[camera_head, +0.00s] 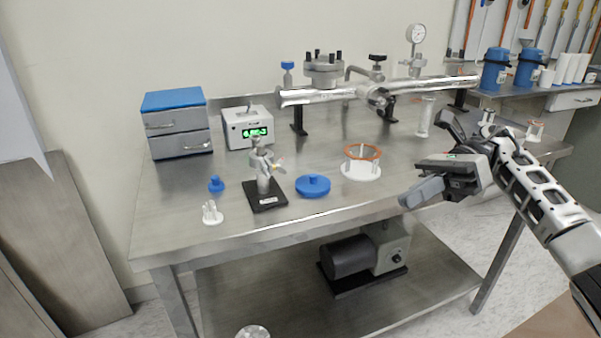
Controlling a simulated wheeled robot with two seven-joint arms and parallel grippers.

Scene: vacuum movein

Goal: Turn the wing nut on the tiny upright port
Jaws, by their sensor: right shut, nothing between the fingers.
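The tiny upright port (264,184) stands on a black base plate with a white label, at the front left of the steel table. A metal clamp (262,162) sits around its top, with what looks like the wing nut (279,168) on its right side; the details are too small to tell. My right gripper (412,193) is shut and empty, over the table's front right edge, well to the right of the port and apart from it. My left gripper is not in view.
A blue disc (313,186) and a white holder with an orange ring (361,163) lie between port and gripper. A blue cap (216,184) and a small white holder (212,214) are left of the port. A gauge box (247,128), blue-topped drawers (179,142) and a pipe manifold (335,93) stand behind.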

